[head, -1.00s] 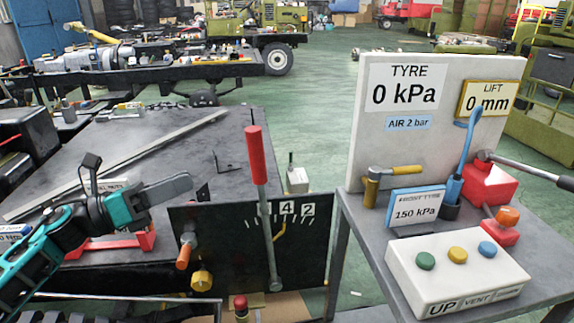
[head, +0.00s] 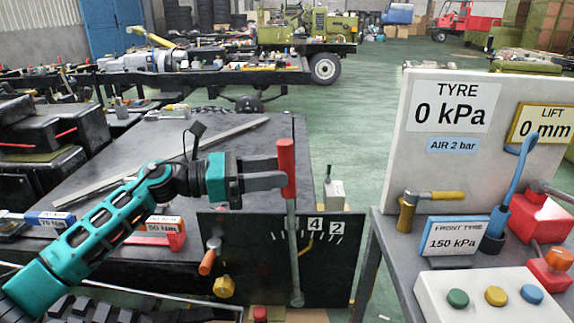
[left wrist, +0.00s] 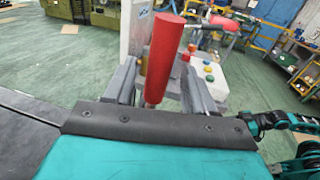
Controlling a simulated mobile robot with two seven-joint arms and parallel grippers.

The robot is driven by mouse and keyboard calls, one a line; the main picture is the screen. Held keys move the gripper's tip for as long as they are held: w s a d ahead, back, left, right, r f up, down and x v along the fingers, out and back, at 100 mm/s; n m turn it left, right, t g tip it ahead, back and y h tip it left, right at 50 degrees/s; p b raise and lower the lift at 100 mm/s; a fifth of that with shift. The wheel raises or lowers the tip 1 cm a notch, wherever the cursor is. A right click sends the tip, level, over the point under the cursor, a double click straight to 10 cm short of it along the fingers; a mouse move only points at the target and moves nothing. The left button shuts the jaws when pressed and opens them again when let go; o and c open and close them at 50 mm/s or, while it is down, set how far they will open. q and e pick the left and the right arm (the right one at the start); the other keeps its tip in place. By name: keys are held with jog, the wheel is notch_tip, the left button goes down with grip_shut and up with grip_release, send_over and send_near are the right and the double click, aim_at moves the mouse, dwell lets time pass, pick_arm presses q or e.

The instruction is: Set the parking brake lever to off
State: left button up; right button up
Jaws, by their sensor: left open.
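The lever with a red handle (head: 287,165) and grey rod stands nearly upright, its top tilted slightly left, in front of a black panel (head: 235,235). Its foot meets the panel near the bottom. My left gripper (head: 281,172) comes from the left, with its fingers at the lower part of the red handle. In the left wrist view the handle (left wrist: 164,55) stands between the two grey fingers, which are open. I cannot tell whether either finger touches it. No off or on marking is readable.
The panel has a scale with a yellow needle, an orange-tipped lever (head: 207,262) and a yellow knob (head: 224,287). A dark table (head: 100,225) lies behind my arm. At right, a stand holds a button box (head: 480,300), a blue lever (head: 513,185) and a tyre display (head: 450,110).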

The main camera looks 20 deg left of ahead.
pick_arm(q)
jog(key=shift+x, duration=1.75)
grip_shut()
